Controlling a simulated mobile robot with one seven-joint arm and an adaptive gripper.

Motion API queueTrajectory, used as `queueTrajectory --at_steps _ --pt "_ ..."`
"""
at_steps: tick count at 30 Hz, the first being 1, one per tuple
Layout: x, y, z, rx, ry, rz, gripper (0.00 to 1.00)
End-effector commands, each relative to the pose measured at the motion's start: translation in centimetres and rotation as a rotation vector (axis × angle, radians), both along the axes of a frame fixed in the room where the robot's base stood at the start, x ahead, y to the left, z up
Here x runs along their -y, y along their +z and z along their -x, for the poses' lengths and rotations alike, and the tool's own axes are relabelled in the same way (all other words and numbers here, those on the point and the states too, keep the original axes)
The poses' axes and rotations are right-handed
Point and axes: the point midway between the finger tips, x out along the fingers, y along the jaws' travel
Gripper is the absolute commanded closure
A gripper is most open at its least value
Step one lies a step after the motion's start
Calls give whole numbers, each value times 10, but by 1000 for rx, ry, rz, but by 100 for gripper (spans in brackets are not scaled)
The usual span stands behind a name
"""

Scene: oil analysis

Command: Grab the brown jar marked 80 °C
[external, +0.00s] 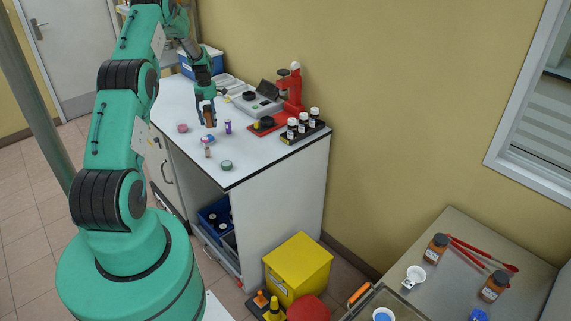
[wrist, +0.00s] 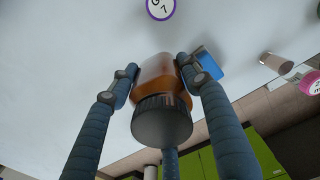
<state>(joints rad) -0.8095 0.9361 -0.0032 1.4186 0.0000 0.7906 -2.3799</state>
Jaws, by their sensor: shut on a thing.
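My gripper (external: 208,118) is above the white worktop and shut on a brown jar. In the wrist view, the amber jar (wrist: 158,72) with a ribbed black cap (wrist: 161,120) sits between the fingers of my gripper (wrist: 160,85), cap toward the camera. No 80 °C marking on it is readable. Two other brown jars with dark caps and white labels stand on the table at the lower right, one farther back (external: 436,248) and one nearer (external: 494,287). Their labels are too small to read.
A yellow bin (external: 298,268) stands below.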

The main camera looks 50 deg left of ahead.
Motion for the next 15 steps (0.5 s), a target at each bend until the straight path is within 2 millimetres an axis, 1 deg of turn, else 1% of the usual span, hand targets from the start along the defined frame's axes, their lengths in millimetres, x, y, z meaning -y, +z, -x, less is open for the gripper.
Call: queueTrajectory --at_steps 6,15 --pt "17 3 17 0 0 0 85" --pt "27 4 28 0 0 0 85"
